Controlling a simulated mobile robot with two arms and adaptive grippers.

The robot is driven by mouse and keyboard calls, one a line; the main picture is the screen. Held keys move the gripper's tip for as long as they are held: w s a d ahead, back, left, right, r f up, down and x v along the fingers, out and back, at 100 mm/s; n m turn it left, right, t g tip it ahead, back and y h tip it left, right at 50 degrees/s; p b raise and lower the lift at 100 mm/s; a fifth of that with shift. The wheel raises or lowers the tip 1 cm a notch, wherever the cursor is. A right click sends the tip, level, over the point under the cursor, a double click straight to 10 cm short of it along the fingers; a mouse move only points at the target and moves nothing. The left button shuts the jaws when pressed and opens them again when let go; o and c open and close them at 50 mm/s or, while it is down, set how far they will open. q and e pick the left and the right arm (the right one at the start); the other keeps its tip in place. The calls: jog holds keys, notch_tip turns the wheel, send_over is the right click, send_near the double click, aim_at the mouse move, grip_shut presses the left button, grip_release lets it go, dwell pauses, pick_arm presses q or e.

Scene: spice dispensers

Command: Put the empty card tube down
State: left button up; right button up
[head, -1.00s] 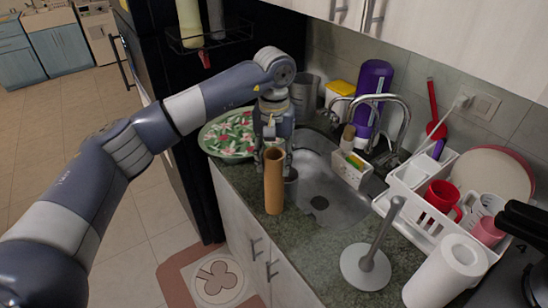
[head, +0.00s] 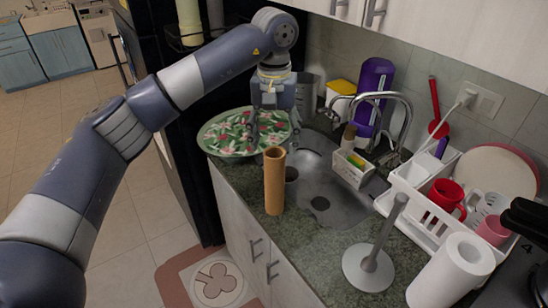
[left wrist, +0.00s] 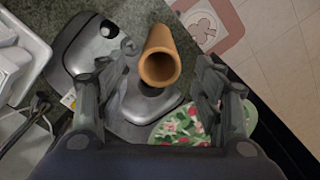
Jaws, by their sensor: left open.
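The empty card tube (head: 274,181) is a brown hollow cylinder. It stands upright on the green stone counter (head: 300,249), by the front edge and to the left of the sink basin. My left gripper (head: 268,134) is open and empty, behind and above the tube, over the floral plate. In the left wrist view the tube (left wrist: 159,58) shows its open round end between the spread fingers (left wrist: 160,98) and ahead of them, apart from both. My right gripper is not in view.
The floral plate (head: 222,138) lies behind the tube. The sink (head: 335,208) is to its right. A paper towel holder (head: 368,269), a towel roll (head: 452,272) and a white dish rack (head: 412,207) stand further right. A tall tap (head: 405,118) rises behind the sink.

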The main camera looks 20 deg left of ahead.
pick_arm(q)
notch_tip(320, 180, up, 6)
jog(key=shift+r+b, duration=0.15)
jog(key=shift+b, duration=0.3)
